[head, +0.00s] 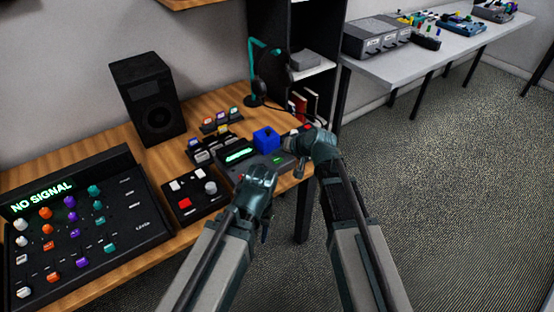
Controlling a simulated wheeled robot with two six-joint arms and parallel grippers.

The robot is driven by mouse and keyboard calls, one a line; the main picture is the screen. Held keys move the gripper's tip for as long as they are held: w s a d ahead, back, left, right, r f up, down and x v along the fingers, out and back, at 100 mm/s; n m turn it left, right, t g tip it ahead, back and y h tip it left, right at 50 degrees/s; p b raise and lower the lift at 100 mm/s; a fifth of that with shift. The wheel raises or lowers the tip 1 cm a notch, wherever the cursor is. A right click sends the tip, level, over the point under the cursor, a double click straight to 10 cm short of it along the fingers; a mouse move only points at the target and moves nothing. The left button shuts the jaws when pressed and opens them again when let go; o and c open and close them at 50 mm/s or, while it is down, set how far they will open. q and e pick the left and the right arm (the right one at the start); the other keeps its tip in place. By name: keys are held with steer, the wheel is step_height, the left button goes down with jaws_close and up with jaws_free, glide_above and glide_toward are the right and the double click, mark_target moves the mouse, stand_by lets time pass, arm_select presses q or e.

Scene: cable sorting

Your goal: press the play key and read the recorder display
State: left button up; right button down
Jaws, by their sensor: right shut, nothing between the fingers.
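The recorder appears to be the dark grey box (287,169) near the table's front edge. Its small display (238,155) glows green, but the text is too small to read. A small green key (278,160) shows on its top, its label unreadable. A blue block (266,139) sits at its back. My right gripper (291,145) is shut and empty, pointing left at the recorder's right side, just right of the blue block; I cannot tell whether it touches. My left gripper (264,172) is over the recorder's front and hides part of it; its fingers do not show clearly.
A mixer (120,205) at the left reads "NO SIGNAL". A small black control box (184,206) is left of the recorder. A speaker (150,95), a teal headphone stand (252,75) and small racks (205,150) stand behind. Open floor lies at the right.

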mark_target(279, 161)
stand_by(0.7)
steer(key=shift+f+b, duration=0.4)
steer(key=shift+b, duration=0.05)
steer(key=shift+f+b, duration=0.4)
stand_by(0.4)
steer(key=shift+r, duration=0.1)
steer(key=shift+r+p, duration=0.75)
steer(key=shift+p, duration=0.1)
step_height(279, 161, up, 5)
steer(key=p, duration=0.5)
stand_by(0.3)
